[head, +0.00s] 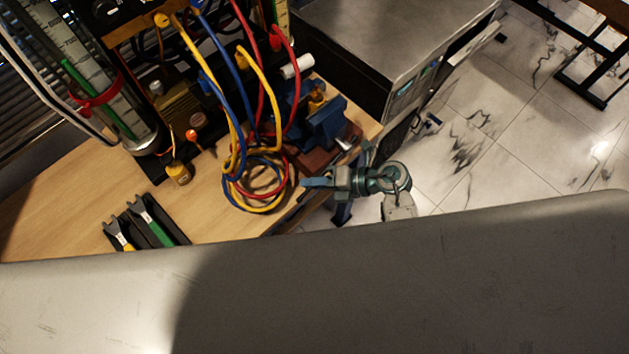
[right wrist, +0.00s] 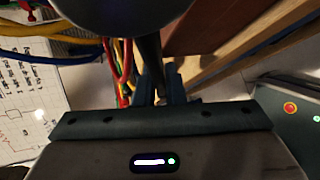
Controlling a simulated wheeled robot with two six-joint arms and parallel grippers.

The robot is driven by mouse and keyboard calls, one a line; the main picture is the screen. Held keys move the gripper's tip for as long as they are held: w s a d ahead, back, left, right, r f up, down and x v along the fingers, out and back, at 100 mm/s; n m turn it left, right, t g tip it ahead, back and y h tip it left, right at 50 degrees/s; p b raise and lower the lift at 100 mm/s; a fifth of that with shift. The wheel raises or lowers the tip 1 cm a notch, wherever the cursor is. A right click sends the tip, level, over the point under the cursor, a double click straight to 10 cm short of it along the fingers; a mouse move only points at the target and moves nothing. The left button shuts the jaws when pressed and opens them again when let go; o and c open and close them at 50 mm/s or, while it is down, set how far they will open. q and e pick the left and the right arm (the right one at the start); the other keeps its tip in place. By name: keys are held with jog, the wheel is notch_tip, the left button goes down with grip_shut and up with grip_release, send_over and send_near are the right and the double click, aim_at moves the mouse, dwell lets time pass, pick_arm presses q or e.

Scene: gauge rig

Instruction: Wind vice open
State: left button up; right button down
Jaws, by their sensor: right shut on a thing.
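The blue vice (head: 325,122) stands on a reddish-brown base near the right corner of the wooden bench. A short pale metal part (head: 345,143) shows at its near side. My right gripper (head: 312,184) is at the bench's front edge, just in front of the vice. In the right wrist view its fingers (right wrist: 158,88) are shut on a thin dark bar (right wrist: 150,58), which looks like the vice's handle. A big dark round part (right wrist: 120,8) above it hides the rest of the vice there. I cannot tell how far apart the vice jaws are. My left gripper is not in view.
Looped red, blue and yellow cables (head: 258,185) lie on the bench left of the vice. Two dark holders with green and yellow tools (head: 150,222) lie front left. A metal-topped cabinet (head: 395,35) stands behind right. The tiled floor (head: 500,150) at right is mostly clear.

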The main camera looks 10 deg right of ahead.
jog(key=shift+w+r, duration=0.15)
jog(key=shift+w, duration=0.05)
jog(key=c, duration=1.6)
grip_release()
jog(key=shift+a, duration=0.1)
jog(key=shift+o, duration=0.5)
jog(key=shift+w+a, duration=0.1)
jog(key=shift+a, duration=0.05)
jog(key=shift+d, duration=0.4)
jog(key=b+v, duration=0.3)
jog(key=v, duration=0.7)
